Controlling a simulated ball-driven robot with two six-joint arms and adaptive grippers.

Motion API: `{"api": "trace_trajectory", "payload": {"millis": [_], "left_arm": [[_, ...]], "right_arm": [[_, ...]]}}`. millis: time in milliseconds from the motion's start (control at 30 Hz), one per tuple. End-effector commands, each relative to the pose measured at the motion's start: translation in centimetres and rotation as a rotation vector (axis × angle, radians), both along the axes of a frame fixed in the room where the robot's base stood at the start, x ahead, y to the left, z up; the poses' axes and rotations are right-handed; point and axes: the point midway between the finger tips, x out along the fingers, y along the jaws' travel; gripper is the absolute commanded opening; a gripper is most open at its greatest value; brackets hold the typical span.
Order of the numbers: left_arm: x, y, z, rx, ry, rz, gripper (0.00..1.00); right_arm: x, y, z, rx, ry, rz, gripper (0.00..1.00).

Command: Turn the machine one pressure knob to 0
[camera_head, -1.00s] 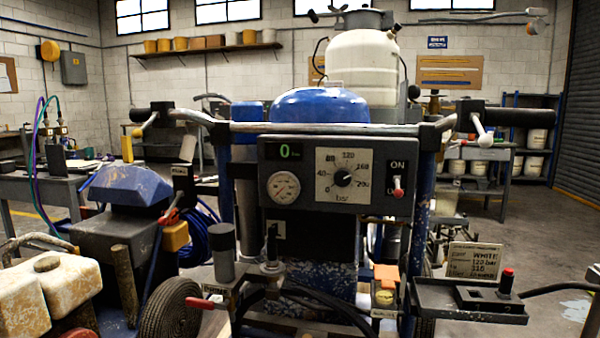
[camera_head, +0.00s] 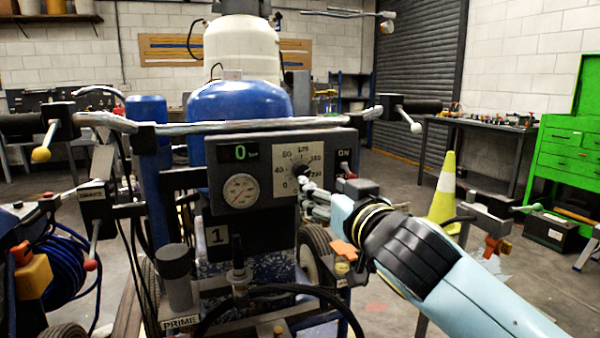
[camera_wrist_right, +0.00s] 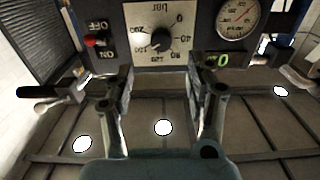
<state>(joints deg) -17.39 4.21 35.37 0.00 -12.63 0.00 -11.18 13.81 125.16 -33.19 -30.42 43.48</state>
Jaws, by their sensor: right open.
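Machine one, with a number 1 plate (camera_head: 217,236), stands ahead of me with a grey control panel (camera_head: 262,212). The black pressure knob (camera_head: 299,169) sits on a pale dial plate marked 0 to 200 bar; it shows upside down in the right wrist view (camera_wrist_right: 161,39). The knob's pointer is away from 0, on the high-number side. The green digital display (camera_head: 241,152) reads 0. My right gripper (camera_head: 310,187) is open in front of the dial, its fingers apart and empty. In the wrist view (camera_wrist_right: 158,85) the knob lies beyond the fingertips, apart from them. My left gripper is not visible.
A red-tipped ON switch (camera_head: 346,171) is right of the dial and a round gauge (camera_head: 241,191) is left of it. A metal handlebar (camera_head: 240,126) crosses above the panel. A yellow cone (camera_head: 444,195) and a green cabinet (camera_head: 572,150) stand at the right.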

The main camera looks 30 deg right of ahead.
Motion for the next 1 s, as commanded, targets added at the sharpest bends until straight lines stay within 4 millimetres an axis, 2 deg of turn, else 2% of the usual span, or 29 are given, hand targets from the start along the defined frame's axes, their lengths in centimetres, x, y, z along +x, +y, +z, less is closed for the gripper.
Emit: {"api": "trace_trajectory", "payload": {"millis": [200, 433, 600, 833, 867, 1000], "left_arm": [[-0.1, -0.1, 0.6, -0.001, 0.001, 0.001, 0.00], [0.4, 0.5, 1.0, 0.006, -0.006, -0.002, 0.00], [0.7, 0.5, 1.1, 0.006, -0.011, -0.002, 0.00], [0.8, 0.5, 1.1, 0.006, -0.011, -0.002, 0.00], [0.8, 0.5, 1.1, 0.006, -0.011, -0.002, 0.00], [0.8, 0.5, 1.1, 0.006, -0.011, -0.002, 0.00]], "right_arm": [[4.4, -1.1, 0.2, 0.000, -0.002, -0.001, 0.55], [7.8, -1.9, 0.0, 0.000, 0.000, -0.001, 0.55], [8.8, -2.1, 0.0, -0.001, 0.001, 0.000, 0.55], [8.9, -2.1, -0.1, -0.001, 0.001, 0.000, 0.55], [8.9, -2.1, -0.1, -0.001, 0.001, 0.000, 0.54], [8.9, -2.1, -0.1, -0.001, 0.001, 0.000, 0.35]]}}
